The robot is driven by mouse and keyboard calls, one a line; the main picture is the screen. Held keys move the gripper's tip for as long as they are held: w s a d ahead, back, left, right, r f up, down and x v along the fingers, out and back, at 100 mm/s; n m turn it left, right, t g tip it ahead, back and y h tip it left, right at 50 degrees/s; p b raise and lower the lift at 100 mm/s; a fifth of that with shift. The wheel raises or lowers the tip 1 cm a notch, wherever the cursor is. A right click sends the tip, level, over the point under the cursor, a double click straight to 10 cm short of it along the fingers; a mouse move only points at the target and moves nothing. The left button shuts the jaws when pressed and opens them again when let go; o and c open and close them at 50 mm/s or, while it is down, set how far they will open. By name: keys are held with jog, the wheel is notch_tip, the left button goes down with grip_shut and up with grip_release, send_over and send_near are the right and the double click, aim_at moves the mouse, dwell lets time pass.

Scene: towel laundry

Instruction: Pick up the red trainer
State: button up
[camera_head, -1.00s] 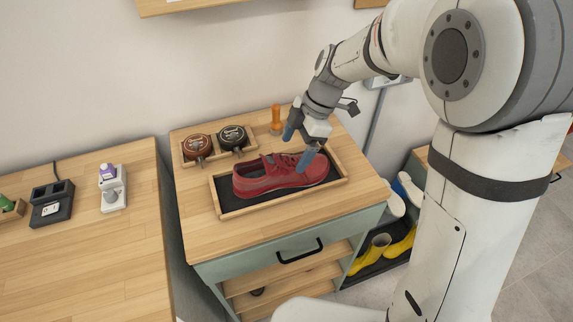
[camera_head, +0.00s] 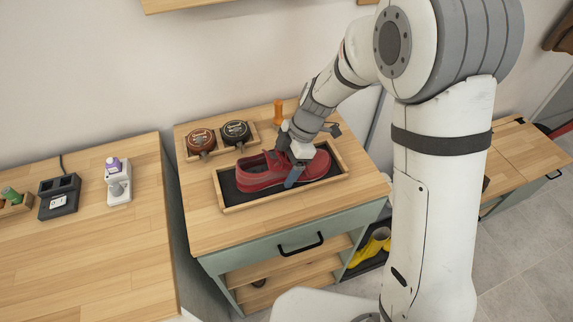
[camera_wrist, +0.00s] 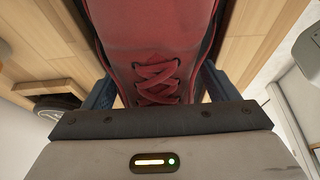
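The red trainer (camera_head: 258,178) lies in a shallow wooden tray (camera_head: 250,205) with a dark lining, on top of the green cabinet. Its toe points right in the head view. My gripper (camera_head: 289,157) is low over the middle of the trainer, with one blue finger on the near side and the other largely hidden on the far side. In the wrist view, the trainer's laced upper (camera_wrist: 158,75) sits between the fingers of my gripper (camera_wrist: 158,88). Narrow gaps seem to show beside the upper, so the fingers look open around it. The sole is hidden there.
Behind the tray, a brown tin (camera_head: 201,139) and a black tin (camera_head: 236,132) sit in a small wooden holder, with an orange-handled item (camera_head: 278,112) to their right. A left counter (camera_head: 100,240) holds small items. Yellow boots (camera_head: 372,247) stand low at right.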

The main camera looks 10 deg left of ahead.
jog(key=c, duration=0.8)
jog(key=shift+o, duration=0.2)
jog(key=shift+r, duration=0.1)
